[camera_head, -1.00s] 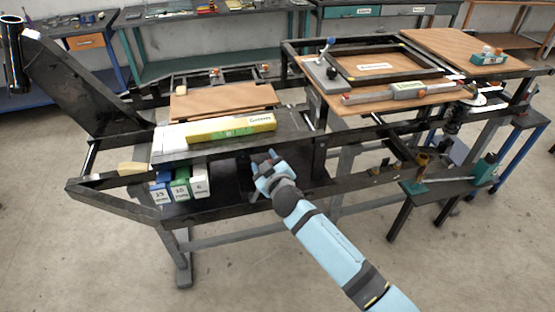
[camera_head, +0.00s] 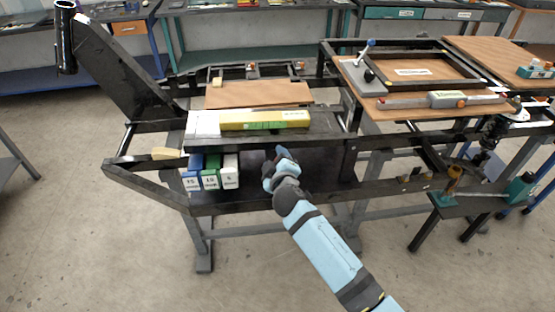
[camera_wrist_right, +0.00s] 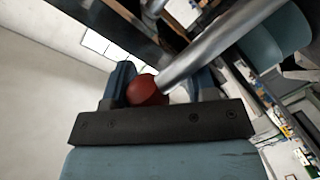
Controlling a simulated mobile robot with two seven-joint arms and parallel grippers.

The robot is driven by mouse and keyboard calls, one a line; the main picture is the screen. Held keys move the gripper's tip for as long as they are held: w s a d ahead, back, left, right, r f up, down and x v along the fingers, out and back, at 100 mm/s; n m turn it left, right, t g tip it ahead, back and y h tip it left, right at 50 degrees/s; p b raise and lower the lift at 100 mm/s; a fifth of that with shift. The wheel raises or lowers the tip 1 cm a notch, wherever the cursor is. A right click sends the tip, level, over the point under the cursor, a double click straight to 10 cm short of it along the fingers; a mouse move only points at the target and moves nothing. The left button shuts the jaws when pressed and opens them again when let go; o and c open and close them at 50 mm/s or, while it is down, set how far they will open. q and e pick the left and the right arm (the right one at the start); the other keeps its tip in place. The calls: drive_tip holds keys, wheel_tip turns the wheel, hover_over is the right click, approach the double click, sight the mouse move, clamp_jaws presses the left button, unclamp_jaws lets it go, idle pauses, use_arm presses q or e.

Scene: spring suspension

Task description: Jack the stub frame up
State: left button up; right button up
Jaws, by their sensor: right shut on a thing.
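The black frame (camera_head: 118,168) rests on grey trestles in the head view. My right gripper (camera_head: 280,163) is over its dark lower shelf, right of several labelled boxes. In the right wrist view my right gripper (camera_wrist_right: 160,92) is shut on a red ball knob (camera_wrist_right: 147,91). A bare metal rod (camera_wrist_right: 215,40) runs from beside the knob to the upper right; whether it is loose or fixed cannot be told. The head view does not show the rod clearly. A teal jack-like body (camera_head: 521,188) stands on a low black bench at the right. My left gripper is not in view.
A yellow box (camera_head: 265,119) lies on the upper plate. Blue, green and white boxes (camera_head: 210,178) stand on the shelf. A wooden board (camera_head: 480,108) at the right carries a grey bar tool (camera_head: 442,99). The front floor is clear apart from trestle legs.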

drive_tip(key=shift+s+f, duration=0.15)
drive_tip(key=shift+f, duration=0.4)
drive_tip(key=o, duration=1.1)
drive_tip(key=shift+o, duration=1)
drive_tip(key=shift+r, duration=0.25)
drive_tip(key=s+d+r+b, duration=0.1)
drive_tip(key=s+r, duration=0.1)
drive_tip(key=s, duration=1.1)
drive_tip(key=shift+s+d, duration=0.15)
drive_tip(key=shift+s, duration=0.05)
